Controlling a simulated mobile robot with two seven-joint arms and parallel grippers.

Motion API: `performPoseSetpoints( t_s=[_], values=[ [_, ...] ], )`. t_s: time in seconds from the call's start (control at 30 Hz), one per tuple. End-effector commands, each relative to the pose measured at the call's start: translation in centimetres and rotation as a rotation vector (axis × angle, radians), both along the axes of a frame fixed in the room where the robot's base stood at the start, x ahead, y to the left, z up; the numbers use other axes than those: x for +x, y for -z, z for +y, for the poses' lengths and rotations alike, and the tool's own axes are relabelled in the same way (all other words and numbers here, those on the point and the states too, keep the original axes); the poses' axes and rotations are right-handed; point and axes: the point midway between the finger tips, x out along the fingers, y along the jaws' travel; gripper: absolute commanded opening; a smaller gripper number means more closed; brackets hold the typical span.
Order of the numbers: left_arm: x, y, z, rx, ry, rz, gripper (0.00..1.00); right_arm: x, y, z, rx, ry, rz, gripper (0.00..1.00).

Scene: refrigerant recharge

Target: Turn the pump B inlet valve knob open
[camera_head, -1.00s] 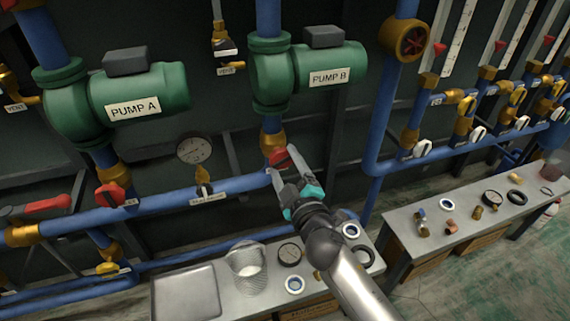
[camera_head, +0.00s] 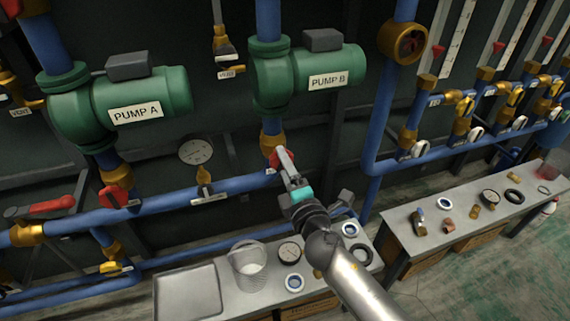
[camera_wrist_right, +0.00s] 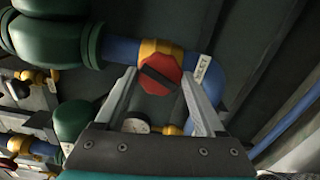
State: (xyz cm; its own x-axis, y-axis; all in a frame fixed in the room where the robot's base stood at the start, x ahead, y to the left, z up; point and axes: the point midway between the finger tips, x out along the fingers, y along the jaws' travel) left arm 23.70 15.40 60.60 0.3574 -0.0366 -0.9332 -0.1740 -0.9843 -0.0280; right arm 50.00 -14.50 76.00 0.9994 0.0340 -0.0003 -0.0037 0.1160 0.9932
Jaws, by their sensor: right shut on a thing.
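The pump B inlet valve has a red knob (camera_head: 274,160) on a brass body (camera_head: 271,142), below the green pump B (camera_head: 318,72). In the head view my right gripper (camera_head: 283,160) is at the knob and hides part of it. In the right wrist view the red octagonal knob (camera_wrist_right: 160,74), with a dark slanted bar across its face, sits between the two fingertips of my right gripper (camera_wrist_right: 157,70). The gripper is shut on it. A white tag (camera_wrist_right: 202,69) is beside the knob. My left gripper is not in view.
Pump A (camera_head: 125,100) has its own red knob (camera_head: 114,195) at left. A gauge (camera_head: 196,152) stands on the blue pipe (camera_head: 235,184). Below, a bench (camera_head: 220,252) holds a tray, a clear cup, a gauge and rings. A second bench (camera_head: 405,226) is at right.

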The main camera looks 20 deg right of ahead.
Motion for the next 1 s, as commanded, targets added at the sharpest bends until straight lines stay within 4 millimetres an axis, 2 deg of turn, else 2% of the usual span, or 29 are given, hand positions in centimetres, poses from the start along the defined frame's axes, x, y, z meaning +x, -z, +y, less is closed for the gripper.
performPoseSetpoints(
  t_s=[0.3,0.57,0.6,0.77,1.0],
  values=[
    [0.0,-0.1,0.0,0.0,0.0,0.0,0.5,0.0,0.1,0.1,-0.036,-0.002,0.001,0.04],
    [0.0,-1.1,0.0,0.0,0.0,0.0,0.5,-0.1,0.1,0.1,-0.372,-0.003,-0.009,0.04],
    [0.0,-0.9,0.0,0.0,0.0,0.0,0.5,-0.1,0.1,0.1,-0.361,-0.002,-0.009,0.76],
    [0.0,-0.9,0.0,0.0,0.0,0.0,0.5,0.0,0.1,0.1,-0.356,-0.001,-0.01,0.94],
    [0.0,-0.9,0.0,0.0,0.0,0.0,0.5,0.0,0.1,0.0,-0.353,0.0,-0.011,0.95]
  ],
)
